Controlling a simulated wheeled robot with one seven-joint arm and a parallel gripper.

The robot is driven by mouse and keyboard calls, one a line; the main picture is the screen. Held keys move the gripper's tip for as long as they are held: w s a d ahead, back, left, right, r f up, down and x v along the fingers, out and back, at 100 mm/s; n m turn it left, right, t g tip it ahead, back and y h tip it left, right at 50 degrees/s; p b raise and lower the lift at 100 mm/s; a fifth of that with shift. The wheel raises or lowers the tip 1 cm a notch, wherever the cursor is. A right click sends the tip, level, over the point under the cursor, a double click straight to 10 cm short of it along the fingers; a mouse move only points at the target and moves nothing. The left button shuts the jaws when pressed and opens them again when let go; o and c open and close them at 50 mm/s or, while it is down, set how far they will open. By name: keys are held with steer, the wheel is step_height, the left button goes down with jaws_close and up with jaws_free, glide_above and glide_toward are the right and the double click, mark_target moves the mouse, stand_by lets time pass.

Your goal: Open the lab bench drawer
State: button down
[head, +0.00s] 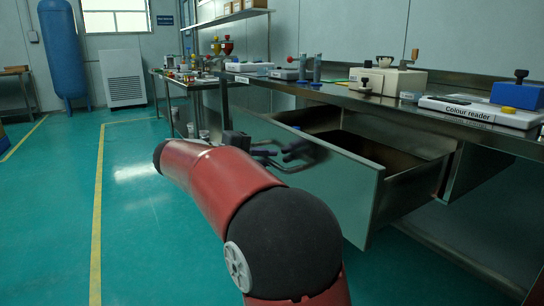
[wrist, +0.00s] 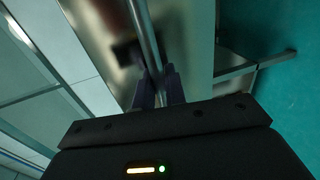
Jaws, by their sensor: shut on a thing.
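The lab bench drawer (head: 340,190) stands pulled well out from under the steel bench in the head view, its inside visible. Its metal bar handle also shows in the wrist view (wrist: 145,30), running between my fingers. My gripper (wrist: 160,82) is shut on this handle. In the head view, my gripper (head: 294,151) is at the drawer's front, with my red arm partly in front. The exact finger contact is dim in the wrist view.
The bench top (head: 345,95) carries a colour reader box (head: 480,112), a blue device (head: 517,94) and a beige instrument (head: 388,80). Another bench (head: 180,82) stands farther back. The green floor (head: 150,210) at left is clear.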

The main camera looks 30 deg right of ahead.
steer(key=shift+a, duration=0.55)
steer(key=c, duration=1.5)
jaws_free()
steer(key=shift+c, duration=0.2)
steer(key=p+v, duration=0.1)
steer(key=v, duration=0.6)
steer(key=shift+a, duration=0.4)
steer(key=shift+s, duration=0.15)
